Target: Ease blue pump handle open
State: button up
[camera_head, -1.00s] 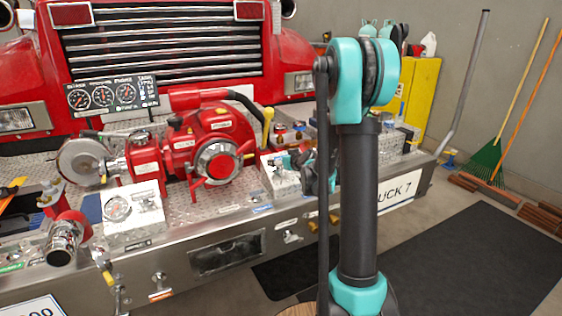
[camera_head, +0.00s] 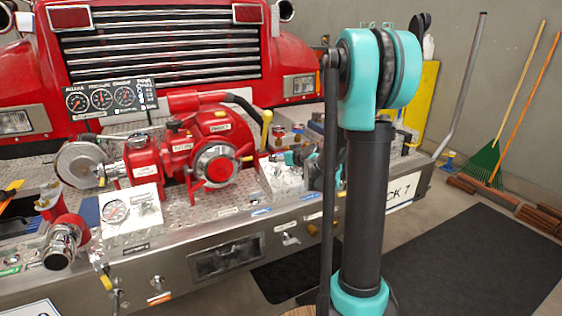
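The red pump (camera_head: 215,150) sits on the truck's diamond-plate bumper, with a round silver cap facing me. I cannot make out a blue pump handle for certain. A small blue patch (camera_head: 90,211) shows behind the left white gauge panel. My gripper (camera_head: 313,172) appears as dark and teal parts low beside the right silver panel (camera_head: 283,174). My own upright black and teal arm hides much of it. Its fingers are too small and covered to tell whether they are open or shut, or touching anything.
A yellow-handled lever (camera_head: 267,128) rises right of the pump. A gauge display (camera_head: 102,97) stands behind it, and a red-and-chrome fitting (camera_head: 63,243) is at left. A yellow cabinet (camera_head: 424,90), rake and broom stand at right. The dark floor mat (camera_head: 485,260) is clear.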

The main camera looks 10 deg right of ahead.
jog(key=shift+r, duration=0.15)
jog(key=o, duration=1.7)
jog(key=shift+s, duration=0.1)
jog(key=v, duration=1.2)
